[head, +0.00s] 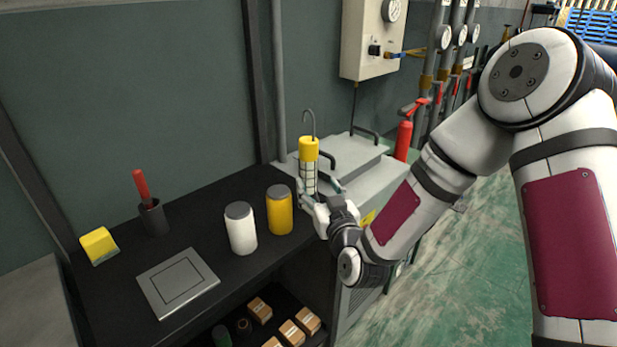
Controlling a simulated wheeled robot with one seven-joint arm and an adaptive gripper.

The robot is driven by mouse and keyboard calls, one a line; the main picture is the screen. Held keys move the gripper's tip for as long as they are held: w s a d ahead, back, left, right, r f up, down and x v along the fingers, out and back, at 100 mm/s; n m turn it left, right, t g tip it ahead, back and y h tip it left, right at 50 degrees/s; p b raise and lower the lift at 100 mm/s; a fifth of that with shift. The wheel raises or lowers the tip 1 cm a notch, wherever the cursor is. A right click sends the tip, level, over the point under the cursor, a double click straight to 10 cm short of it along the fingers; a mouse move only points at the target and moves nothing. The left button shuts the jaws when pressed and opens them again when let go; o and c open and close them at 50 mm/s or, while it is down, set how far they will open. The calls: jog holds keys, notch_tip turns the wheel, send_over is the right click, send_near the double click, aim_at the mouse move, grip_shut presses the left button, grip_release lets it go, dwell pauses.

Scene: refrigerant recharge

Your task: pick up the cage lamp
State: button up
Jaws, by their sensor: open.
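The cage lamp (309,165) stands upright near the right end of the black bench. It has a yellow top, a wire hook above and a pale caged middle. Its lower end is hidden behind my gripper. My gripper (316,192) is open at the lamp's lower part, coming from the right. The fingers overlap the lamp in the picture, and I cannot tell whether they touch it.
A yellow canister (279,211) and a white canister (241,229) stand just left of my gripper. A grey plate (178,283), a black cup (153,217) with a red-handled tool and a yellow block (99,245) are farther left. A grey chest (345,160) stands behind.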

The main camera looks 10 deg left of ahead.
aim_at(311, 175)
jog(key=shift+x, duration=3.9)
jog(key=shift+r, duration=0.2)
grip_shut()
